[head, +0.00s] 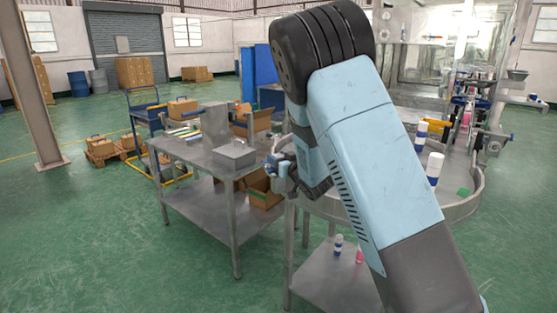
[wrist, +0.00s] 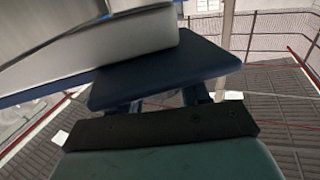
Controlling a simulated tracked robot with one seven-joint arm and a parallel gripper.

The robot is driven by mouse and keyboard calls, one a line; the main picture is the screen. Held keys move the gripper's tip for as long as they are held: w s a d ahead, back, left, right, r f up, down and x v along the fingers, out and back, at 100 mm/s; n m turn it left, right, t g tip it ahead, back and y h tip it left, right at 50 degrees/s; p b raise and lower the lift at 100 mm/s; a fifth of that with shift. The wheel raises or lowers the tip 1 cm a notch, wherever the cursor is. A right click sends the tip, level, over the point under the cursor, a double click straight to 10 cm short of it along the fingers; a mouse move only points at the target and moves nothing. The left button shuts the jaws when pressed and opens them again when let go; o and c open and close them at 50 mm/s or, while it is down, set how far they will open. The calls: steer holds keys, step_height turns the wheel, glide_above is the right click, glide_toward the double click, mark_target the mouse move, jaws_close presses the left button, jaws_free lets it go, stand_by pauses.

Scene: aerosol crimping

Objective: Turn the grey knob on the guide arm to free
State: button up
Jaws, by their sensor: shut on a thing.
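My gripper (head: 281,177) is at the left rim of the round metal table in the head view, low beside my arm. In the wrist view, my gripper's dark blue jaw (wrist: 165,72) lies against a smooth grey metal part (wrist: 110,48) that fills the upper left. The gripper is shut on this part; its full shape is cut off, and I cannot tell whether it is the knob. The grey knob and guide arm cannot be made out for certain in the head view, where my arm hides much of the table.
The round table (head: 462,211) carries white-and-blue cans (head: 434,168) on the right. A steel side table (head: 190,153) with a grey box (head: 234,155) stands left of my gripper. A blue trolley (head: 143,110) and cartons are behind it. The green floor at front left is clear.

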steer(key=shift+w+d+r+n+g+y, duration=0.15)
steer(key=shift+r+n+g+y, duration=0.25)
steer(key=shift+y, duration=0.2)
steer(key=shift+d+r+n+g+y, duration=0.1)
steer(key=shift+r+n+g+y, duration=0.2)
steer(key=shift+n+y, duration=0.25)
steer(key=shift+a+f+n+g+y, duration=0.1)
steer(key=shift+a+n+g+y, duration=0.25)
steer(key=shift+g+y, duration=0.2)
steer(key=o, duration=1.1)
steer(key=shift+s, duration=0.2)
steer(key=shift+c, duration=0.2)
steer(key=shift+w+a+f, duration=0.2)
steer(key=shift+w+f, duration=0.05)
steer(key=shift+f, duration=0.05)
steer(key=v, duration=1.3)
steer(key=shift+s+d, duration=0.2)
steer(key=shift+s, duration=0.05)
steer(key=shift+f, duration=0.1)
